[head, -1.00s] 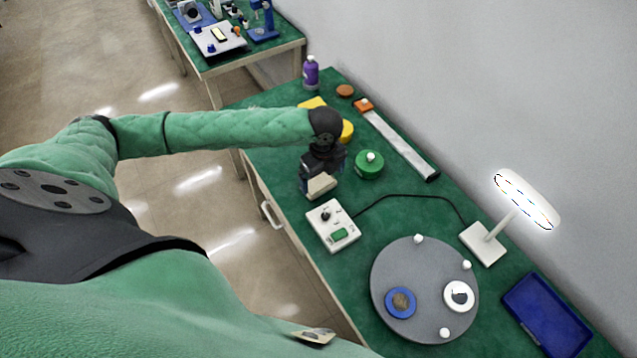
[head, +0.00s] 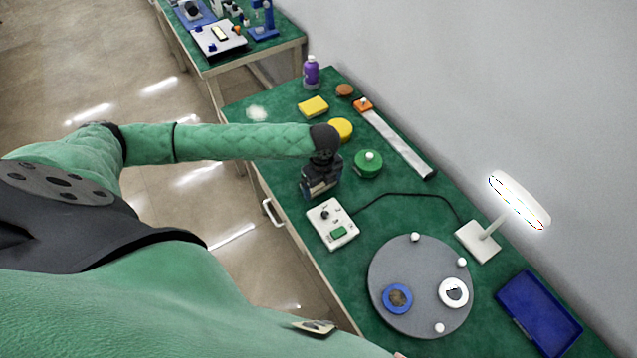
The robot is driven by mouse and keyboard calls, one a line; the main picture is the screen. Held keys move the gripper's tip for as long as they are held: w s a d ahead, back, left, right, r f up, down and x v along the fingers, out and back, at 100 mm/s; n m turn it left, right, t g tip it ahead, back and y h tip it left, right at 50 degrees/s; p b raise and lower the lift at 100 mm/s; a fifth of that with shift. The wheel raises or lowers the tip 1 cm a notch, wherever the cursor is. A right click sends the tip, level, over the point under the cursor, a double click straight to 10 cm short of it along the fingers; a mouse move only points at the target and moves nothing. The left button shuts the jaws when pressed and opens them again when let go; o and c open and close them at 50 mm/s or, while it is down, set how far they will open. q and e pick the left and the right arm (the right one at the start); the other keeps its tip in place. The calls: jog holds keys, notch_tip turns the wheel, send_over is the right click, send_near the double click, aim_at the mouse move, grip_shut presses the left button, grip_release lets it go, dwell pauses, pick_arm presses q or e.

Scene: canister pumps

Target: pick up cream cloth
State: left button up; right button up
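No cream cloth can be made out for certain now. My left gripper (head: 318,188) points down over the front edge of the green table, just behind the white control box; it is dark and small, and its fingertips do not show clearly. I cannot tell whether it is open or shut, or whether a cloth is hidden beneath it. A pale blurred patch (head: 257,113) lies on the table beyond the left forearm; I cannot tell whether it is cloth or glare. My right gripper is out of view.
The white control box (head: 332,223), green canister (head: 368,164), yellow round thing (head: 341,129) and yellow block (head: 313,107) stand near the gripper. A grey turntable (head: 421,315), lamp (head: 478,241) and blue tray (head: 540,315) are to the right. A purple bottle (head: 311,72) stands at the back.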

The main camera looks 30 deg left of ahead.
aim_at(323, 187)
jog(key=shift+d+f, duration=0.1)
pick_arm(q)
jog(key=shift+r+b, duration=0.3)
jog(key=r+b, duration=0.2)
jog(key=r, duration=0.1)
jog(key=shift+d+r, duration=0.2)
jog(key=shift+s+d+r+b, duration=0.6)
jog(key=shift+s+d+r, duration=0.45)
jog(key=shift+d, duration=0.6)
jog(key=shift+s+d+r+b, duration=0.75)
jog(key=shift+d+r, duration=0.55)
jog(key=shift+d, duration=0.35)
jog(key=shift+s+d+r+b, duration=0.5)
jog(key=shift+s+d+r, duration=0.55)
jog(key=shift+d, duration=0.6)
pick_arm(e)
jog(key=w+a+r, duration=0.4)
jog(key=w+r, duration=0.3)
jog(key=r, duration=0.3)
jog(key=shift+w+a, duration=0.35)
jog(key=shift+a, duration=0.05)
pick_arm(q)
jog(key=shift+w+r, duration=0.1)
